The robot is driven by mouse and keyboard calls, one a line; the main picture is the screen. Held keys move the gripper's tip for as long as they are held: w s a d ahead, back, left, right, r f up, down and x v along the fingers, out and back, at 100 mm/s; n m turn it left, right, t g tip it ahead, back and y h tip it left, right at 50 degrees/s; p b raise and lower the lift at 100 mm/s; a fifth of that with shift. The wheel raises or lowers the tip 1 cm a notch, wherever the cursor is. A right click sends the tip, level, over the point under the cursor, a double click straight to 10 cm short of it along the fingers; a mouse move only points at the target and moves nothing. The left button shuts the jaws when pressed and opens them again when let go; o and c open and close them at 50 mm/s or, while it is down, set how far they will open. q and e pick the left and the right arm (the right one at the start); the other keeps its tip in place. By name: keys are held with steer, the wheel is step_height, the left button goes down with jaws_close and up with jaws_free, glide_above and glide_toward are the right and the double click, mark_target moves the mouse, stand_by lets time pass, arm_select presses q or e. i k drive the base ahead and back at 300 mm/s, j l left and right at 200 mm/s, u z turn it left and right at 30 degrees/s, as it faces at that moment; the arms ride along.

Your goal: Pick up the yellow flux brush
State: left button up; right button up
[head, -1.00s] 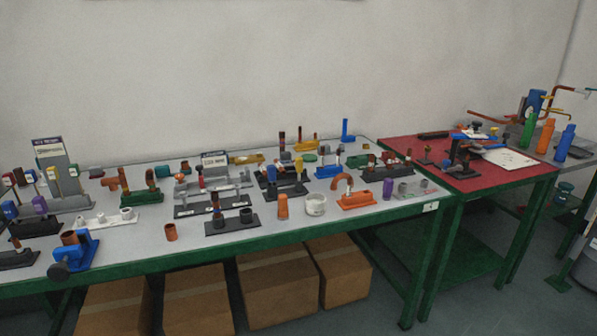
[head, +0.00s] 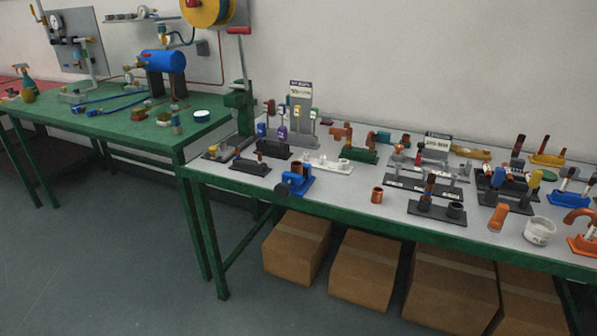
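I cannot tell for sure which item is the yellow flux brush. Small yellow upright pieces stand on a rack (head: 302,138) at the left of the grey table. A yellow-topped piece (head: 535,179) stands in a dark holder at the right. Further back are a flat yellow-orange item (head: 470,152) and a yellow base (head: 548,159) with upright rods. All are small in view. Neither of my grippers is in view.
The crowded grey table (head: 345,191) has a green frame, with several cardboard boxes (head: 297,246) beneath. A green table (head: 105,127) at left holds a blue tank (head: 162,62). A green post (head: 240,105) stands between them. Floor (head: 110,240) in front is clear.

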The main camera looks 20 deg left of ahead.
mark_target(536, 175)
steer(key=i+l+u, duration=0.35)
steer(key=l, duration=0.25)
steer(key=i+l+u, duration=0.15)
steer(key=l, duration=0.2)
steer(key=i+l+u, duration=0.2)
steer(key=l, duration=0.15)
steer(key=l+u, duration=0.15)
steer(key=l, duration=0.2)
